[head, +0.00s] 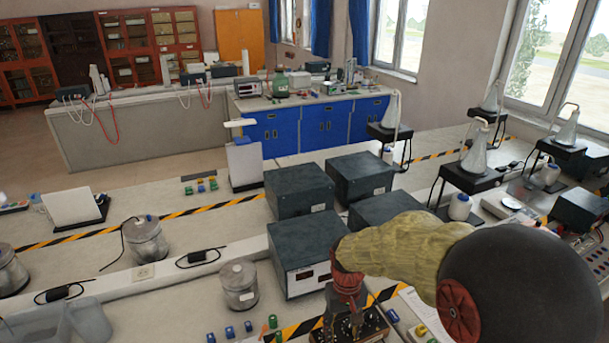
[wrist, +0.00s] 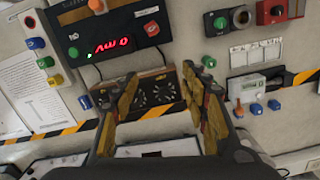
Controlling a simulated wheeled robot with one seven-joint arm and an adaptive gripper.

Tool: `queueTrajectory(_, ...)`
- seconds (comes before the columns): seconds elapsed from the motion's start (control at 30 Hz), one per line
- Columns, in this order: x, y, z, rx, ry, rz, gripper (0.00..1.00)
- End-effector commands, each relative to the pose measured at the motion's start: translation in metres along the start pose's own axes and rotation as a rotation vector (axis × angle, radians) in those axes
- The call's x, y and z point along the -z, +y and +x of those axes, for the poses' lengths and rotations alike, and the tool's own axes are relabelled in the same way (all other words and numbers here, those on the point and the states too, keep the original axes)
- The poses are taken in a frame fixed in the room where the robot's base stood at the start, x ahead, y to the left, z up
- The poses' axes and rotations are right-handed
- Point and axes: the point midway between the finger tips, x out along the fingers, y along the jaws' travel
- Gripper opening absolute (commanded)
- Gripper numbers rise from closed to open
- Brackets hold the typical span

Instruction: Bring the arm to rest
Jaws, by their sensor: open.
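My arm reaches in from the lower right of the head view. My gripper (head: 347,322) points down over the near bench, low in the picture. In the wrist view my gripper (wrist: 162,82) shows two yellow-and-dark fingers spread wide apart, with nothing held between them. Beyond the gap lies a dark panel with round dials (wrist: 155,92). I cannot tell how far the fingertips are above it.
Dark instrument boxes (head: 304,252) stand just left of and behind the gripper. A metal canister (head: 239,284) stands further left. A box with a red display (wrist: 108,46) and a grey box with a green knob (wrist: 228,20) lie beyond the fingers.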

Motion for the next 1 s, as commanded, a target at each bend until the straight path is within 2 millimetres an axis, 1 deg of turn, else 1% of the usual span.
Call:
queueTrajectory(0.03,-0.012,0.003,-0.011,0.001,0.015,0.007,0.45)
queueTrajectory(0.1,-0.03,0.008,-0.026,0.001,0.036,0.017,0.45)
queueTrajectory(0.17,-0.047,0.012,-0.04,0.002,0.06,0.026,0.45)
queueTrajectory(0.3,-0.088,0.021,-0.068,0.001,0.129,0.053,0.45)
queueTrajectory(0.43,-0.124,0.029,-0.088,-0.002,0.204,0.08,0.45)
queueTrajectory(0.6,-0.166,0.037,-0.107,-0.009,0.318,0.117,0.45)
queueTrajectory(0.7,-0.186,0.041,-0.116,-0.016,0.393,0.139,0.45)
queueTrajectory(0.8,-0.199,0.045,-0.127,-0.024,0.465,0.158,0.45)
queueTrajectory(0.93,-0.206,0.049,-0.142,-0.034,0.54,0.176,0.45)
queueTrajectory(1.0,-0.208,0.051,-0.147,-0.037,0.561,0.183,0.45)
